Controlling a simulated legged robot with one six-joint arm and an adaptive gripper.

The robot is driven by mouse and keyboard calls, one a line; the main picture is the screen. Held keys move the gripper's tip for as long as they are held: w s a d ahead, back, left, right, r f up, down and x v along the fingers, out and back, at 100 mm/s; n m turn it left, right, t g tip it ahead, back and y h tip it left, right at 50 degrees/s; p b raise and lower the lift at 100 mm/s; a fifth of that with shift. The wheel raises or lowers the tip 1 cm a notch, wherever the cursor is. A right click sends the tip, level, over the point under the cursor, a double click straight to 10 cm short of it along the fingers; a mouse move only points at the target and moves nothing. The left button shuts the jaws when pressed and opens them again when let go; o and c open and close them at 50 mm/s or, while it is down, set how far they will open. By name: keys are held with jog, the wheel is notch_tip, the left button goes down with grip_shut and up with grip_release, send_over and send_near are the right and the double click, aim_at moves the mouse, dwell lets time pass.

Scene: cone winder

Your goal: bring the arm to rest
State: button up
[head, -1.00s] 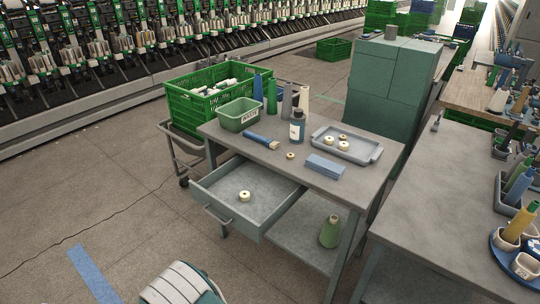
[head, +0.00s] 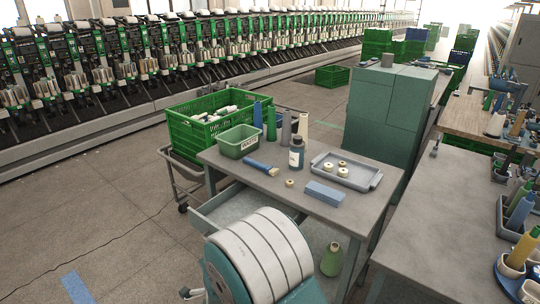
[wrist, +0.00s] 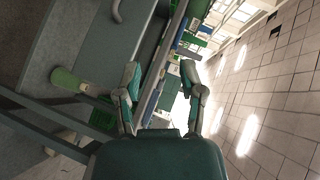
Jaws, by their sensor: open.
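My gripper (wrist: 160,88) is in the wrist view, its two teal and grey fingers spread apart with nothing between them. In the head view my white and teal arm fills the bottom middle and the gripper cannot be made out clearly. The arm covers the front of the open drawer (head: 208,208) of the grey work table (head: 250,183); the inside of the drawer is mostly hidden. A green cone (head: 331,260) stands on the table's lower shelf, and a green cone also shows at the left of the wrist view (wrist: 68,80).
The table carries a green bin (head: 238,142), a dark bottle (head: 296,152), a blue block (head: 325,193), a brush (head: 262,167) and a grey tray (head: 346,172) with small rings. A green crate (head: 205,125) stands behind. Another table (head: 430,225) is right. Floor at left is clear.

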jog(key=s+d+r+n+g, duration=0.2)
jog(key=d+r+n, duration=0.1)
jog(key=d+r, duration=0.5)
jog(key=s+d+r+n+g, duration=0.2)
jog(key=s+d+r+n, duration=0.15)
jog(key=d+r, duration=0.4)
jog(key=s+d+r+n+g+h, duration=0.1)
jog(key=s+d+r+n+g, duration=0.1)
jog(key=s+d, duration=0.5)
jog(key=s+d+r+n+g+h, duration=0.1)
jog(key=s+d+r+n, duration=0.3)
jog(key=s, duration=1)
jog(key=d+r+g, duration=0.1)
jog(key=d, duration=0.2)
jog(key=shift+g+h, duration=0.3)
jog(key=shift+g, duration=0.1)
